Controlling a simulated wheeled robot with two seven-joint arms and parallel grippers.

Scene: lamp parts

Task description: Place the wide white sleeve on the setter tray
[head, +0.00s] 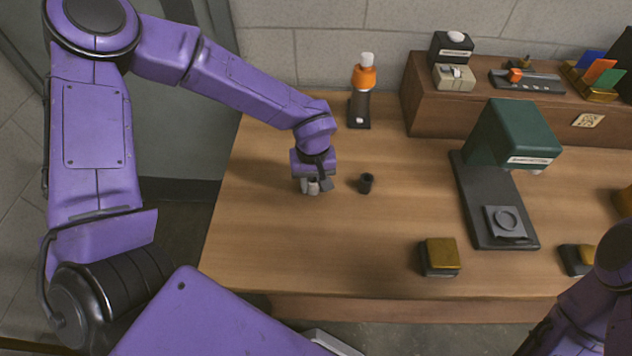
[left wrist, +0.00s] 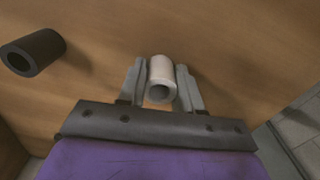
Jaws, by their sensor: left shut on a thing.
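My left gripper (head: 313,187) points down at the left part of the table. It is shut on a white sleeve, a short hollow tube that shows between the fingers in the left wrist view (left wrist: 162,72). In the head view the fingers mostly hide the sleeve, and I cannot tell whether it touches the table. A black sleeve (head: 366,183) stands just to the right of the gripper; it also shows in the left wrist view (left wrist: 33,52). The grey setter tray (head: 492,228) with a round ring sits on the dark base of the green press, at the right. My right gripper is out of view.
The green press (head: 511,135) overhangs its base. A yellow-topped block (head: 440,257) is near the front edge. A raised wooden shelf (head: 430,103) lines the back right. The table between gripper and press is mostly clear.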

